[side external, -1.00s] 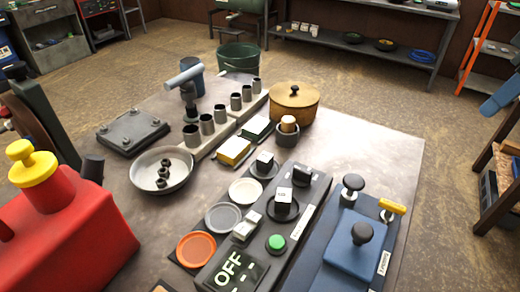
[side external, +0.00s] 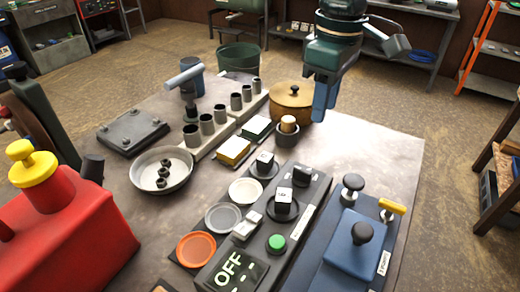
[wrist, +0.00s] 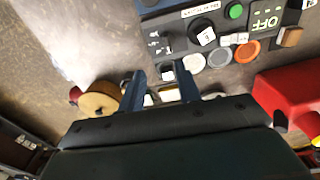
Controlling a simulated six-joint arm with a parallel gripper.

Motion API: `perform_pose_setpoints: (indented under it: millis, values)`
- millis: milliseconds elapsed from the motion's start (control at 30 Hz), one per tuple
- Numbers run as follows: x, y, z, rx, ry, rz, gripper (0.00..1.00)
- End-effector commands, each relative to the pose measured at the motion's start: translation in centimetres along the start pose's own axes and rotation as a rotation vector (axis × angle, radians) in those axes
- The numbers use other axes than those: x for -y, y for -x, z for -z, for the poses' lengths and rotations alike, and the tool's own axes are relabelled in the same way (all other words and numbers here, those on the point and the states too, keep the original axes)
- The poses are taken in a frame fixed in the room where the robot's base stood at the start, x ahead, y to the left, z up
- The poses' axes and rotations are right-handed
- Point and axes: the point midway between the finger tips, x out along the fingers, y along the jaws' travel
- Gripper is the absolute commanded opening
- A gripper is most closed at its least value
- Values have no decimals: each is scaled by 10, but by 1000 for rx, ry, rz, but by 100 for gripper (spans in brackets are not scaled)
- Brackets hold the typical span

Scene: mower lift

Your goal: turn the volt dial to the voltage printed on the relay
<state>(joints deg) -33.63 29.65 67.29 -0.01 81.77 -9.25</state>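The volt dial (side external: 284,204) looks to be the black round knob with a white-marked block on the dark control panel (side external: 228,258); in the wrist view the dial (wrist: 205,35) is near the top. A small black cube with a white printed top, likely the relay (side external: 265,161), sits on a dark round pad beside the panel. Its print is too small to read. My gripper (side external: 324,112) is in the air beyond the panel, near the wooden-lidded pot, apart from both. In the wrist view my gripper (wrist: 160,82) has its fingers spread, with nothing held between them.
The panel has a green button (side external: 276,243), a white switch (side external: 246,226) and an OFF display (side external: 235,272). White, grey and orange discs line its left side. A blue box with knobs (side external: 352,250) stands right. A wooden-lidded pot (side external: 283,102) is behind.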

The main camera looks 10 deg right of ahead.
Motion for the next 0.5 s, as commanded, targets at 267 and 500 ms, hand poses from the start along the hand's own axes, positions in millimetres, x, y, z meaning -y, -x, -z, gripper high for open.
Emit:
perform_pose_setpoints:
  millis: [267, 500]
  values:
    - [14, -13, 16, 22, 38, 4, 34]
    - [14, -15, 16, 23, 38, 4, 34]
